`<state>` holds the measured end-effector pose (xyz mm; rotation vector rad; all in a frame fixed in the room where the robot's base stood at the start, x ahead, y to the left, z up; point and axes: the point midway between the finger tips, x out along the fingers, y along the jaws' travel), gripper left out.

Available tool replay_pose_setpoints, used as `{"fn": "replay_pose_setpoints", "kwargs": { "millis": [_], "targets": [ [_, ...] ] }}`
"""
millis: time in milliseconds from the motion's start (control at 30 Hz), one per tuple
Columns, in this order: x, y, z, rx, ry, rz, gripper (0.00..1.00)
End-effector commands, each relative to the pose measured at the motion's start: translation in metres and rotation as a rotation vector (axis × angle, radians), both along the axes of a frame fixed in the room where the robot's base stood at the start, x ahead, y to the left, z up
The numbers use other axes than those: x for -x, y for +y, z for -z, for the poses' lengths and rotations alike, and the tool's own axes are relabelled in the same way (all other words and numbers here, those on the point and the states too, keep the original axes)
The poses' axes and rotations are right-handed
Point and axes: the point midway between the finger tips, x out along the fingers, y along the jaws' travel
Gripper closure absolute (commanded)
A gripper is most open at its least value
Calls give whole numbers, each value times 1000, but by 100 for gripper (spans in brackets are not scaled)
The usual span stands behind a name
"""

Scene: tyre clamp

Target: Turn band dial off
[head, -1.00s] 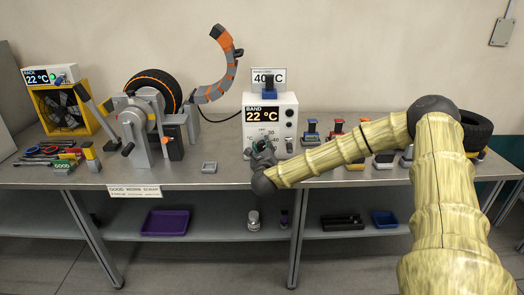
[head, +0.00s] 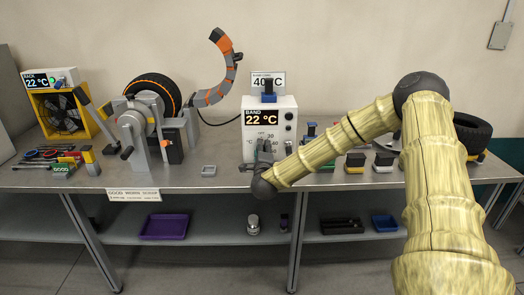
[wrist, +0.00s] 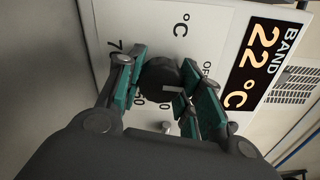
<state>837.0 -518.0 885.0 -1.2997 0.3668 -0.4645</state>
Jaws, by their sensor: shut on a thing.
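The white BAND box (head: 290,103) stands on the bench in the head view, its display (head: 262,117) reading 22 °C. In the wrist view the same display (wrist: 263,57) appears sideways, with OFF and temperature numbers printed on the panel (wrist: 205,28). The round black band dial (wrist: 160,77) sits between the teal-padded fingers of my gripper (wrist: 161,82), which is shut on it. A short pale mark shows on the dial's face. In the head view my gripper (head: 264,152) is in front of the box's lower face and hides the dial.
A tyre clamp (head: 140,130) with a curved segmented band (head: 216,88) stands to the left. A 40 °C card (head: 276,78) shows above the box. Coloured blocks stand to the right, partly behind my arm.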

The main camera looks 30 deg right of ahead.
Motion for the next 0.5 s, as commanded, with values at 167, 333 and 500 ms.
{"fn": "replay_pose_setpoints", "kwargs": {
  "millis": [167, 333, 500],
  "targets": [
    [-3, 0, -6, 47, 18, 0, 88],
    [-3, 0, -6, 64, 29, 1, 88],
    [-3, -1, -6, 67, 30, 1, 88]
  ]
}}
